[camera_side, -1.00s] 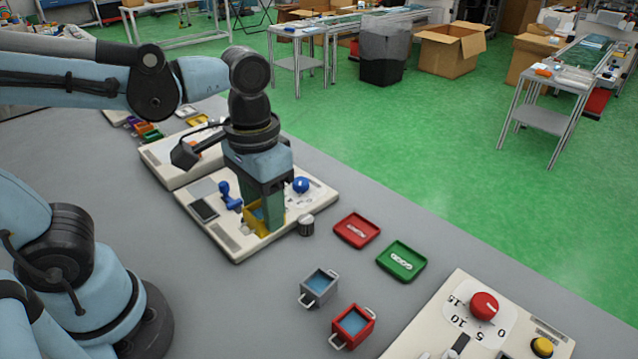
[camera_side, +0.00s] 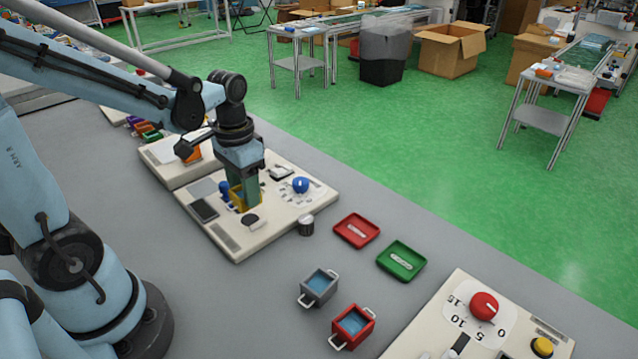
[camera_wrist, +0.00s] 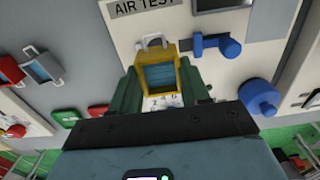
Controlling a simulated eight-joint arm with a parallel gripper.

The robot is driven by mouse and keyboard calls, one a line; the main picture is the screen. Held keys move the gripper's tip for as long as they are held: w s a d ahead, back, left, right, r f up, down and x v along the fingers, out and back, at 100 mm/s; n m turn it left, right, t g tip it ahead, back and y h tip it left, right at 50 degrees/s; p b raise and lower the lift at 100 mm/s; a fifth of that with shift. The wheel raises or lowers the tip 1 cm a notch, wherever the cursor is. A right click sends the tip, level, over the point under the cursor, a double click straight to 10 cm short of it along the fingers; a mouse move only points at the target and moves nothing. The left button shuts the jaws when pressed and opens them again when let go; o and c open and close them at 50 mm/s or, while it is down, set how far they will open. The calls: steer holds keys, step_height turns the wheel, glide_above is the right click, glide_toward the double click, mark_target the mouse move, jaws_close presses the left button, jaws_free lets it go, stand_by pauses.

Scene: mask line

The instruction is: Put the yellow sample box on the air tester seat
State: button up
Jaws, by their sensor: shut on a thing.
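The yellow sample box (camera_side: 236,197) is an open-topped box with a blue-grey inside. My gripper (camera_side: 244,190) is shut on it, its two green fingers on either side. In the wrist view the yellow box (camera_wrist: 160,58) is between the fingers of my gripper (camera_wrist: 160,88), its pale handle pointing at the AIR TEST label (camera_wrist: 143,6). The cream air tester panel (camera_side: 290,212) lies below. A dark round pad (camera_side: 250,221), possibly the seat, shows bare in front of the box. I cannot tell how high the box is above the panel.
A blue lever (camera_side: 224,188) stands close beside the box, and a blue knob (camera_side: 301,185) is to its right.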

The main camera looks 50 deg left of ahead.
steer(key=shift+f, duration=2)
steer(key=o, duration=1)
steer(key=shift+f, duration=0.15)
steer(key=shift+o, duration=0.2)
step_height(320, 180, up, 12)
steer(key=shift+r, duration=0.1)
steer(key=shift+s+d+t, duration=0.1)
steer(key=shift+d+t, duration=0.2)
steer(key=shift+d, duration=0.05)
steer(key=d+f+t, duration=0.1)
steer(key=d+t, duration=0.5)
steer(key=shift+f+t, duration=0.15)
steer(key=shift+t, duration=0.15)
